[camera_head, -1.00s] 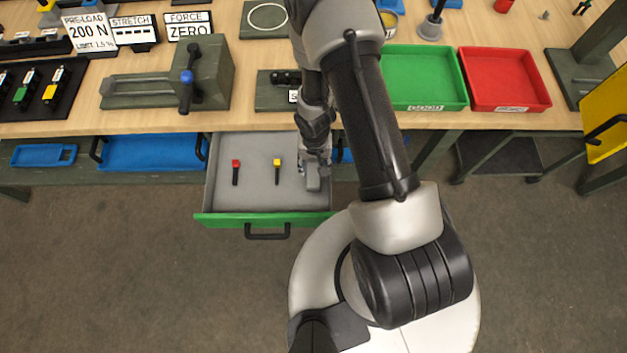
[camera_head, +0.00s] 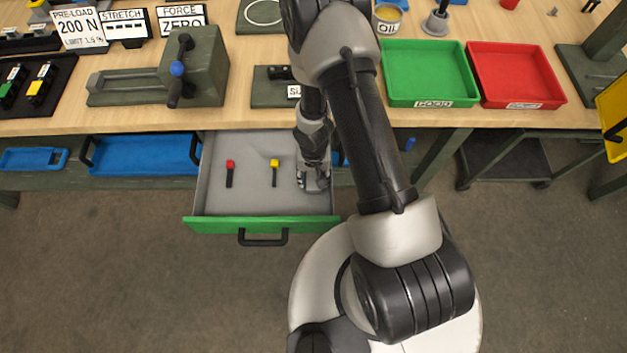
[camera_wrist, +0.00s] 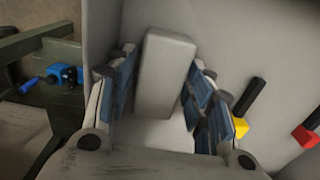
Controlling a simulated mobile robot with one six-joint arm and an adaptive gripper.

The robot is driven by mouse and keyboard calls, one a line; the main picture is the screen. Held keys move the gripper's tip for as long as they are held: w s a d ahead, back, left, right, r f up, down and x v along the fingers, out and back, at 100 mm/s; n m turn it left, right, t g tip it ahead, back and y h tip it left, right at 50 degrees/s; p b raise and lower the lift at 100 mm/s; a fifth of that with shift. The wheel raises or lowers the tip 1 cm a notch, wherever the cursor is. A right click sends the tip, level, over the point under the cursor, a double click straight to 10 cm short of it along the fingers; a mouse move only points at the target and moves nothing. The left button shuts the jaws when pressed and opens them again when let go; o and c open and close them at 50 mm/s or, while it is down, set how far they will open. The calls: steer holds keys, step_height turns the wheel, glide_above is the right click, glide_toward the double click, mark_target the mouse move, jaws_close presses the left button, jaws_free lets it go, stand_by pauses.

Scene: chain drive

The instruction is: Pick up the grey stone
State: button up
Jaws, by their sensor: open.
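The grey stone (camera_wrist: 165,75) is a pale grey block inside the open drawer. In the wrist view it stands between the two blue-padded fingers of my gripper (camera_wrist: 160,95). The fingers are open, one on each side of it; I cannot tell whether either pad touches it. In the head view my gripper (camera_head: 314,182) is low in the right part of the drawer (camera_head: 215,195), and the stone is mostly hidden by it there.
A red-topped tool (camera_head: 230,173) and a yellow-topped tool (camera_head: 274,172) lie in the drawer, left of my gripper. The drawer's green front (camera_head: 215,225) and side walls surround it. The workbench edge (camera_head: 250,126) lies above the drawer's back. Green (camera_head: 430,75) and red (camera_head: 515,75) trays stand on the bench.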

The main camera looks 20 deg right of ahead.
mark_target(313, 176)
steer(key=shift+r, duration=0.1)
steer(key=shift+c, duration=0.4)
steer(key=c, duration=1)
steer(key=shift+r, duration=0.1)
step_height(313, 176, up, 20)
steer(key=p, duration=2)
